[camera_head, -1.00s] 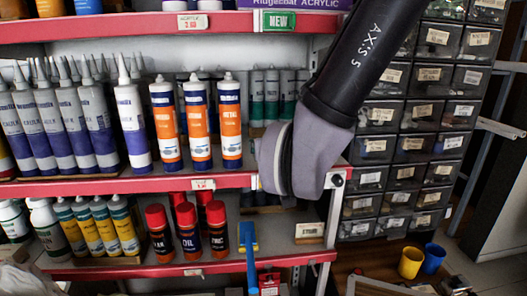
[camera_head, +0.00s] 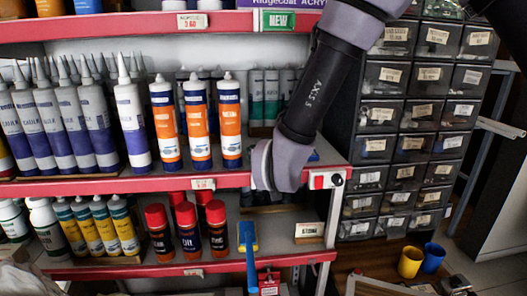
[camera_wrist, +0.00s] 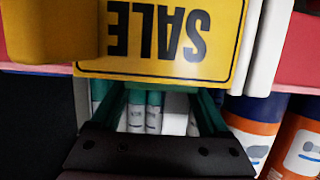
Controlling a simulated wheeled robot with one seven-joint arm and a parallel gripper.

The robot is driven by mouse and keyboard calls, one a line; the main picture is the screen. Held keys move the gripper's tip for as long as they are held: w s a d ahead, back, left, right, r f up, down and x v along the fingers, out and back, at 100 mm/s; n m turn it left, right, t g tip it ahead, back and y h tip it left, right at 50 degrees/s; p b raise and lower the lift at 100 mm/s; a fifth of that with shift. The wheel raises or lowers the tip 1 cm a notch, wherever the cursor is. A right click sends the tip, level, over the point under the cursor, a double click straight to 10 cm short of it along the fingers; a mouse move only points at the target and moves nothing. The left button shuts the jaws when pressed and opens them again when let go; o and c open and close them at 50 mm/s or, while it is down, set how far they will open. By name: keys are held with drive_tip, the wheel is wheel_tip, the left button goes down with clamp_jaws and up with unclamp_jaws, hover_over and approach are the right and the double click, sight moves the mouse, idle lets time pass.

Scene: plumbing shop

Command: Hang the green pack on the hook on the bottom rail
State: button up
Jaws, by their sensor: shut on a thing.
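My gripper (camera_head: 262,168) is at the right part of the middle shelf's front in the head view, near its red rail. Its fingertips are hidden there. In the wrist view a dark bolted plate (camera_wrist: 155,158) crosses the bottom, with narrow green edges beyond it. I take these for the green pack (camera_wrist: 208,112), held in the shut gripper and mostly hidden. The head view does not show the pack. The red bottom rail (camera_head: 120,271) is below and in front of the gripper. A red pack (camera_head: 269,284) hangs there, at the right part; its hook is too small to make out.
A yellow SALE card (camera_wrist: 165,38) shows upside down in the wrist view. Orange and blue tubes (camera_head: 231,125) stand left of my gripper. Drawer bins (camera_head: 410,115) stand at the right.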

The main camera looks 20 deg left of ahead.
drive_tip(key=shift+f, duration=0.15)
drive_tip(key=shift+f, duration=0.15)
drive_tip(key=o, duration=1.2)
drive_tip(key=v, duration=1)
drive_tip(key=shift+s, duration=0.4)
